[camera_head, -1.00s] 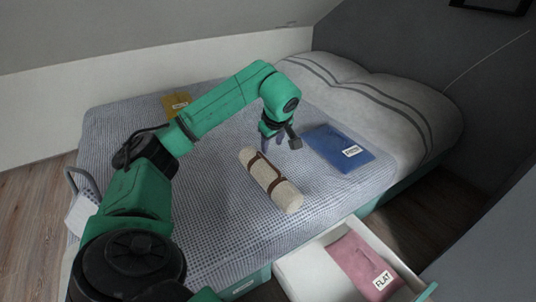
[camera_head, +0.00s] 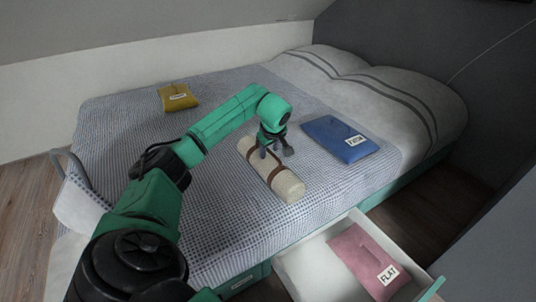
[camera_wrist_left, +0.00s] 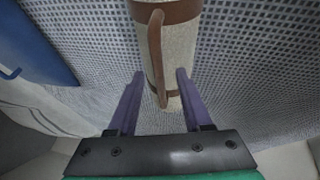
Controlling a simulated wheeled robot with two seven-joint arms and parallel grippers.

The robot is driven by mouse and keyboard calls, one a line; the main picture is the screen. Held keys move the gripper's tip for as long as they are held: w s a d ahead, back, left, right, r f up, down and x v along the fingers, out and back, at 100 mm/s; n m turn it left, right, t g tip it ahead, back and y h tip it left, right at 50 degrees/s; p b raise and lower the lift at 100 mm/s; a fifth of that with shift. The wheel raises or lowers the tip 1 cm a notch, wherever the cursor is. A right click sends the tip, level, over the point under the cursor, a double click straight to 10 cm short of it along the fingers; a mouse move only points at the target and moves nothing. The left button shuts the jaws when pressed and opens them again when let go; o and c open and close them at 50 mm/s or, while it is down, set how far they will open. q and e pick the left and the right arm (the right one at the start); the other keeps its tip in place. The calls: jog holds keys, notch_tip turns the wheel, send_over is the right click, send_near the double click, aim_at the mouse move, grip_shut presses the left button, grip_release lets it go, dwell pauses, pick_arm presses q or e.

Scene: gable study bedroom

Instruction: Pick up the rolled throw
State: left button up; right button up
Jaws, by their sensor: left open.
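The rolled throw (camera_head: 284,183) is a cream roll with brown straps and a strap handle, lying on the bed. In the left wrist view the throw (camera_wrist_left: 183,45) lies ahead of the jaws, its near end between or just beyond the fingertips. My left gripper (camera_head: 270,150) is over the far end of the throw, pointing down. In the left wrist view the left gripper (camera_wrist_left: 160,77) is open, with one purple finger on each side of the throw's near end. I cannot tell how high the fingertips are above the bed. My right gripper is not in view.
The bed (camera_head: 225,225) has a blue-grey woven cover. A blue labelled packet (camera_head: 335,135) lies right of the throw, and a yellow one (camera_head: 178,97) at the far left. An open drawer (camera_head: 306,262) at the bed's front holds a pink packet (camera_head: 362,258) labelled FLAT.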

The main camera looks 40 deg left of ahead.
pick_arm(q)
grip_shut()
jog(key=shift+r, duration=0.1)
dwell(1.2)
